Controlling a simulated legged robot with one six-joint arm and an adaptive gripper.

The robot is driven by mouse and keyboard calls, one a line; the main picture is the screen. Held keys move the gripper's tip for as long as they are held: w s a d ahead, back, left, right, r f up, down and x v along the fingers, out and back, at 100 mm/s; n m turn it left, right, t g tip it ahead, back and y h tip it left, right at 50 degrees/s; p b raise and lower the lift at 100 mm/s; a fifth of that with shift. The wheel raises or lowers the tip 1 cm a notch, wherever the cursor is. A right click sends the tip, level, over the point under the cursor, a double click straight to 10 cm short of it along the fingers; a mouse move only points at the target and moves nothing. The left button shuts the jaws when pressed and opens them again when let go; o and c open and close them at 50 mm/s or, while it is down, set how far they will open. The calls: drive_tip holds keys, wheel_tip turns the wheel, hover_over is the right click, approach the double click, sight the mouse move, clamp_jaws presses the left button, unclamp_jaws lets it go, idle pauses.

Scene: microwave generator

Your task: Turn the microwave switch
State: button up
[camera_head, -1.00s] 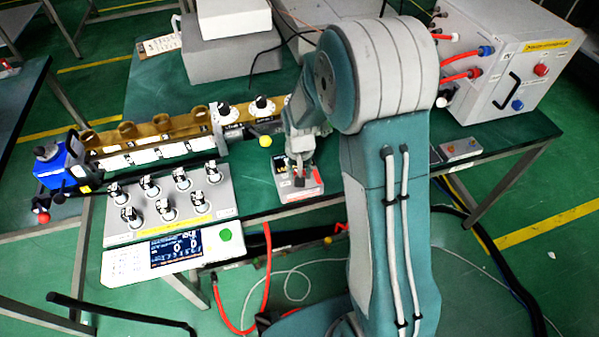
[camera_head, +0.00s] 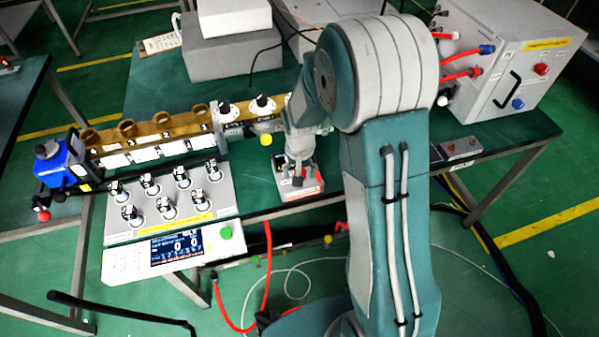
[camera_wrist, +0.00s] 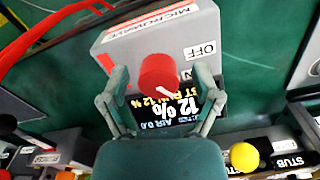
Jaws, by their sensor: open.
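The microwave generator box (camera_head: 287,187) is a small grey box with a reddish front edge on the green table in the head view. In the wrist view the box (camera_wrist: 222,60) carries a MICROWAVE label, an OFF mark and a lit display (camera_wrist: 180,115) reading 12 %. A round red switch knob (camera_wrist: 158,72) with a white pointer line stands on it. My gripper (camera_wrist: 162,85) is open, with one finger on each side of the knob. I cannot tell whether the fingers touch it. In the head view my gripper (camera_head: 297,178) is over the box and hides part of it.
A panel of several black-and-white knobs (camera_head: 170,205) and a screen unit (camera_head: 178,250) stand to the left. A yellow ball knob (camera_head: 266,140) is close behind the box. A large grey cabinet (camera_head: 510,65) with red hoses stands at the right.

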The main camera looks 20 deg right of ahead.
wheel_tip(320, 180, up, 12)
idle(0.6)
drive_tip(key=s+r+n+t, duration=0.1)
drive_tip(key=s+r+t, duration=0.1)
drive_tip(key=s+r, duration=0.4)
drive_tip(key=s+r+n+t, duration=0.2)
drive_tip(key=s+r, duration=0.5)
drive_tip(key=s, duration=0.7)
drive_tip(key=shift+s+t, duration=0.35)
drive_tip(key=shift+t, duration=0.45)
